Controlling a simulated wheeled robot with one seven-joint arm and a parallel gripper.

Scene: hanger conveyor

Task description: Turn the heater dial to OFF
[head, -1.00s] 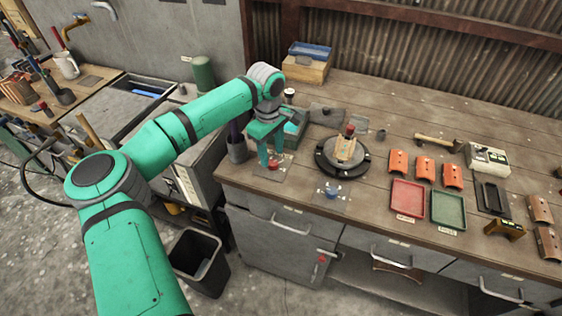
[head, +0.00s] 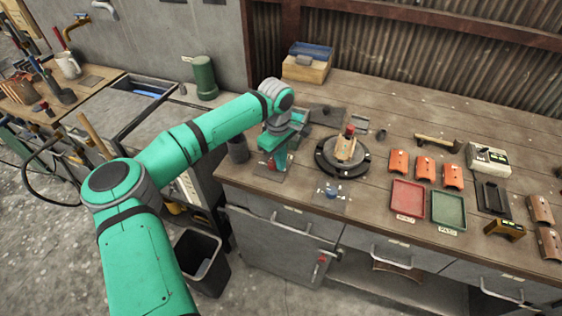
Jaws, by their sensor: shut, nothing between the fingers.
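A small red knob (head: 271,164) sits on a grey plate at the front left of the bench. A blue knob (head: 331,191) sits on a similar plate to its right. I cannot read markings on either plate, so I cannot tell which is the heater dial or where it points. My gripper (head: 280,163) is shut and empty, low over the red knob's plate, close beside the knob. Whether it touches the knob is too small to tell. The gripper partly hides the plate.
A round black turntable (head: 325,166) stands right of my gripper. A dark cup (head: 238,150) is close on its left. A red tray (head: 407,199) and a green tray (head: 448,209) lie further right. A black bin (head: 201,262) stands on the floor below.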

